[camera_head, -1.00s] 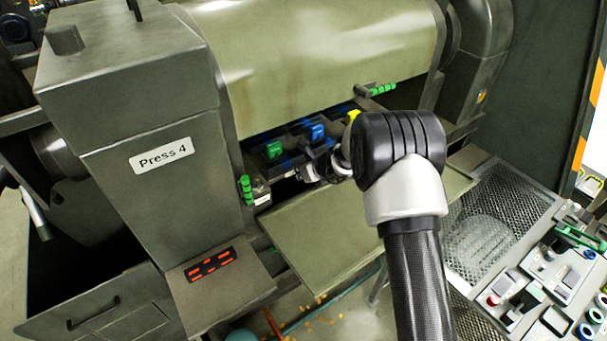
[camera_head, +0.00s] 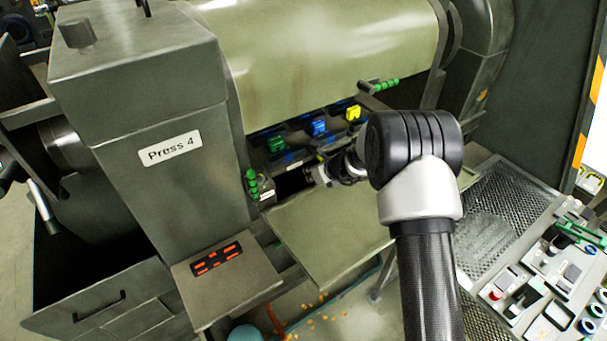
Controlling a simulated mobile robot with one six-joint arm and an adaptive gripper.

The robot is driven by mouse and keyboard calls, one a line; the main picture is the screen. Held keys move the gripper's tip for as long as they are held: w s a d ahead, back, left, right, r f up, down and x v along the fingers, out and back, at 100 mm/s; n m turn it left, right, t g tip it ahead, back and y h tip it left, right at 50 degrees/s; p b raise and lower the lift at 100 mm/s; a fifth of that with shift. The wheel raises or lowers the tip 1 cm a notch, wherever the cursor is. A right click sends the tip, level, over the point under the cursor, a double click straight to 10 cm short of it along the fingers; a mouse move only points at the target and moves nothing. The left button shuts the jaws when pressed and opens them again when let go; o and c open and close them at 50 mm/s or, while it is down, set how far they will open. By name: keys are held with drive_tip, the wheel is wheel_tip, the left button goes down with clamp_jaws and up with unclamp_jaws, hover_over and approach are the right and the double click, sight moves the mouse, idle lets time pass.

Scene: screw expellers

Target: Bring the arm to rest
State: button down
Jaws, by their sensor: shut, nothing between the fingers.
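My arm rises from the bottom of the head view and bends at a black and silver joint in front of the press. My gripper (camera_head: 318,178) points left, small and partly dark, just below the row of coloured blocks under the press barrel. It is shut and holds nothing. It appears apart from the green block (camera_head: 276,144), the blue block (camera_head: 318,128) and the yellow block (camera_head: 352,113). Part of the wrist is hidden behind the arm joint.
The press body with the label Press 4 (camera_head: 170,149) stands at left, with a red display (camera_head: 216,259) below. A flat plate (camera_head: 325,235) lies under the gripper. At right are a mesh walkway (camera_head: 500,205) and a panel with tools (camera_head: 560,275). Green handles (camera_head: 252,184) flank the blocks.

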drive_tip(key=v, duration=1)
drive_tip(key=shift+p, duration=0.4)
drive_tip(key=s+a+r+n+g+b, duration=0.2)
drive_tip(key=s+r+n+b, duration=0.1)
drive_tip(key=s+r+n, duration=1.3)
drive_tip(key=s+d+f+n+h+b, duration=0.1)
drive_tip(key=s+d+n, duration=0.3)
drive_tip(key=s, duration=0.4)
drive_tip(key=s+d+f+n+h+b, duration=0.1)
drive_tip(key=s+d+n, duration=0.3)
drive_tip(key=s, duration=0.4)
drive_tip(key=s+d+f+n+h+b, duration=0.1)
drive_tip(key=s+d+n+h, duration=0.2)
drive_tip(key=s, duration=0.6)
drive_tip(key=shift+d+f+n+g, duration=0.3)
drive_tip(key=shift+d+f+n, duration=0.05)
drive_tip(key=shift+d+n, duration=0.55)
